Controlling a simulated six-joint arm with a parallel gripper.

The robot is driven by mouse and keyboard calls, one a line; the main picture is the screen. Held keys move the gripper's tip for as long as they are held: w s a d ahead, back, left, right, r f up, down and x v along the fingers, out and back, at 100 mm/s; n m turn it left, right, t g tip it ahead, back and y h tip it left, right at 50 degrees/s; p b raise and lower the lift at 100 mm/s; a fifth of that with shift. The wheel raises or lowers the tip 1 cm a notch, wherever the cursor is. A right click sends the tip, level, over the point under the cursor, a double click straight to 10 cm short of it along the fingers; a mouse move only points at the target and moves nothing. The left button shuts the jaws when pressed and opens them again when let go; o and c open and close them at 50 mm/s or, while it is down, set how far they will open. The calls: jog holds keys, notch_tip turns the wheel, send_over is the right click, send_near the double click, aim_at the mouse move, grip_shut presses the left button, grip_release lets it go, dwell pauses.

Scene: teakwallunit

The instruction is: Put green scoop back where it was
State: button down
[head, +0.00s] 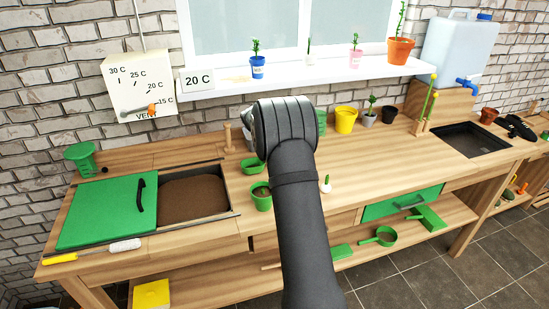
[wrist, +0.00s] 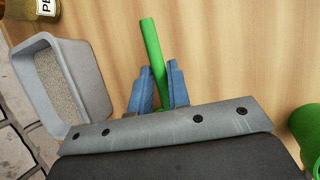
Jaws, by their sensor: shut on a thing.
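The green scoop (wrist: 152,45) shows in the wrist view as a green rod-like handle pointing away from me, slightly tilted. My gripper (wrist: 159,82) is shut on this handle, with a blue finger on each side. The rest of the scoop is hidden behind the gripper body. Wooden surface lies behind the handle; I cannot tell the gap between them. In the head view my arm hides the gripper and scoop.
In the wrist view a grey tub (wrist: 87,75) of grey grains stands left, a labelled jar (wrist: 33,10) top left, and a green container (wrist: 308,135) right. In the head view, a soil bin (head: 194,198) and green pot (head: 262,201) are left of my arm.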

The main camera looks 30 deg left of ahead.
jog(key=shift+f, duration=0.3)
jog(key=shift+f, duration=0.15)
jog(key=c, duration=1.4)
grip_release()
jog(key=shift+o, duration=0.2)
jog(key=v, duration=1.2)
jog(key=shift+w, duration=0.1)
